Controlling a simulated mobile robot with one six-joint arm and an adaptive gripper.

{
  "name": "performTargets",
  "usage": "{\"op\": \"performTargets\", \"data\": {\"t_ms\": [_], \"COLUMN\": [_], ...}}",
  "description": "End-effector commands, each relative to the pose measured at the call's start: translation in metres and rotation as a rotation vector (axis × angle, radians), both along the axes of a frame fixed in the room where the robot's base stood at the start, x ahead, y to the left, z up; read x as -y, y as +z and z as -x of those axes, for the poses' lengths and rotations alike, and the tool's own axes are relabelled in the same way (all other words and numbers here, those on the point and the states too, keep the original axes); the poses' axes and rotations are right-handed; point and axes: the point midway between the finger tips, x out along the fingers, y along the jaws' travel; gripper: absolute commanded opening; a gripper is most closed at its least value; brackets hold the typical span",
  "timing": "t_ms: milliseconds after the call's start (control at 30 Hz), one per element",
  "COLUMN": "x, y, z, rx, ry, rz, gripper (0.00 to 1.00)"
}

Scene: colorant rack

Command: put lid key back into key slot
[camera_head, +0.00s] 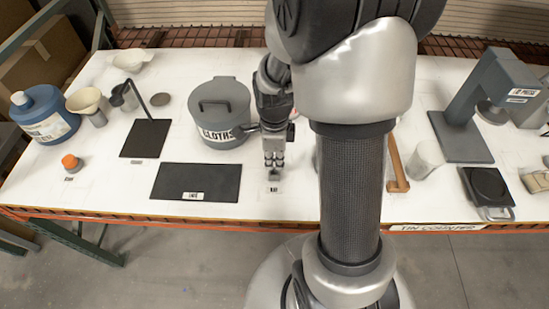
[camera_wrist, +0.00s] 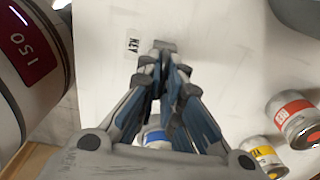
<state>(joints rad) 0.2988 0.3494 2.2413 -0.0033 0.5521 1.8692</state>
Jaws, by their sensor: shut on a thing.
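My gripper (camera_head: 274,163) points down over the front middle of the white table. Its fingers (camera_wrist: 162,72) are close together, shut on the lid key, which is mostly hidden between the fingertips. A small grey block (camera_head: 274,174), which looks like the key slot, is right below the fingertips. In the wrist view this grey block (camera_wrist: 166,45) shows just beyond the fingertips. The KEY label (camera_head: 273,189) lies on the table in front of it, and also shows in the wrist view (camera_wrist: 133,43). I cannot tell whether the key is in the slot or above it.
The grey CLOTHS bin (camera_head: 219,112) stands just left of my gripper, with a dark mat (camera_head: 180,180) in front of it. A grey press (camera_head: 470,115) is at the right. The wrist view shows tins with red (camera_wrist: 292,118) and yellow (camera_wrist: 265,155) labels.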

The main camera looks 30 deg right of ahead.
Motion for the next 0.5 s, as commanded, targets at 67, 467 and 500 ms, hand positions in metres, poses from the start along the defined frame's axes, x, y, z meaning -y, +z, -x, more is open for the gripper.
{"op": "performTargets", "data": {"t_ms": [67, 467, 500], "x": [0.0, 0.0001, 0.0001], "y": [0.0004, 0.0006, 0.0006], "z": [0.0, -0.0001, -0.0001], "rx": [0.0, 0.0, 0.0], "ry": [0.0, 0.0, 0.0], "rz": [0.0, 0.0, 0.0], "gripper": [0.0, 0.29, 0.3]}}
